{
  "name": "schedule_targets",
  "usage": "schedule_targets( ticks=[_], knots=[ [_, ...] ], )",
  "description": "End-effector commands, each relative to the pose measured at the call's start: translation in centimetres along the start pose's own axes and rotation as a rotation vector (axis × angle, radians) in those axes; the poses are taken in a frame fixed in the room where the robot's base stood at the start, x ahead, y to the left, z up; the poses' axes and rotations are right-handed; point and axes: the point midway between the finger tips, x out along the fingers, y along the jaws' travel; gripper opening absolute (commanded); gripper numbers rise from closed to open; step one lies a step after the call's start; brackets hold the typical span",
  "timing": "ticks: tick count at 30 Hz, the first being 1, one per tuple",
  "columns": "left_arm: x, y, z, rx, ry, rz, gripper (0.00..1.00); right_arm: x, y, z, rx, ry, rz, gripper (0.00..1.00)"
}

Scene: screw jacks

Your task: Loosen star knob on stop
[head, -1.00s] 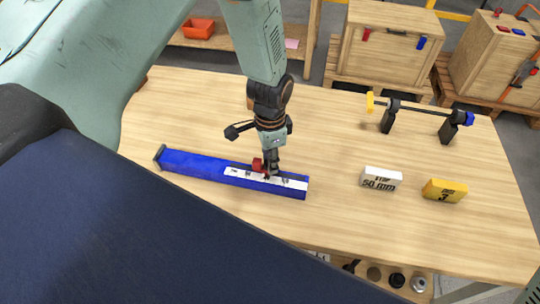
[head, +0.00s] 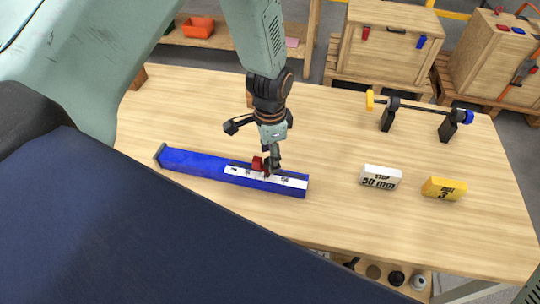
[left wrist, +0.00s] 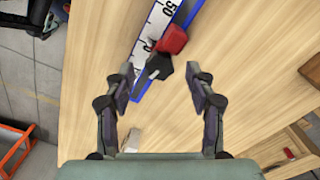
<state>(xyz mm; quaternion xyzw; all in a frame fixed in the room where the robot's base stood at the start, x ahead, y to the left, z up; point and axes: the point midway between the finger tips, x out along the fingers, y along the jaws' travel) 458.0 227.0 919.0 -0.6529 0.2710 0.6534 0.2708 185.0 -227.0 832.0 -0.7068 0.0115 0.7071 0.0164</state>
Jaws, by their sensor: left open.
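A blue rail (head: 200,164) with a white scale strip (head: 295,182) lies on the table. The red stop (head: 257,164) sits on this rail; it also shows in the left wrist view (left wrist: 172,40). The black star knob (left wrist: 158,66) sticks out from the stop's near side in the left wrist view. My left gripper (head: 274,160) is above the rail beside the stop. In the left wrist view its two fingers (left wrist: 163,86) are spread apart, with the knob ahead of the gap between them and nothing clasped. My right gripper is in neither view.
A white block reading "STOP 50 mm" (head: 380,178) and a yellow block (head: 444,188) stand right of the rail. A black rod on two stands (head: 420,110) is at the back right. The table between is clear. Wooden crates (head: 388,45) stand behind.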

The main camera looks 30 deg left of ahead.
Motion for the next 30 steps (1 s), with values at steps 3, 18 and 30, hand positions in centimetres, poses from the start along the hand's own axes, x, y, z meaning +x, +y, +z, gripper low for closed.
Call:
schedule_targets(
  ticks=[3, 18, 30],
  knots=[
    [-2.4, -0.1, -0.1, 0.0, 0.004, -0.004, 0.55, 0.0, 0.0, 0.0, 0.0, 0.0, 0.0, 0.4],
    [-10.4, -0.1, 0.0, 0.0, 0.002, -0.001, 0.55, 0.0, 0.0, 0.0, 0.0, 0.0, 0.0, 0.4],
    [-10.8, 0.0, 0.0, 0.0, 0.0, 0.0, 0.55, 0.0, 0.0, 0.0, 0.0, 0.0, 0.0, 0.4]
  ],
)
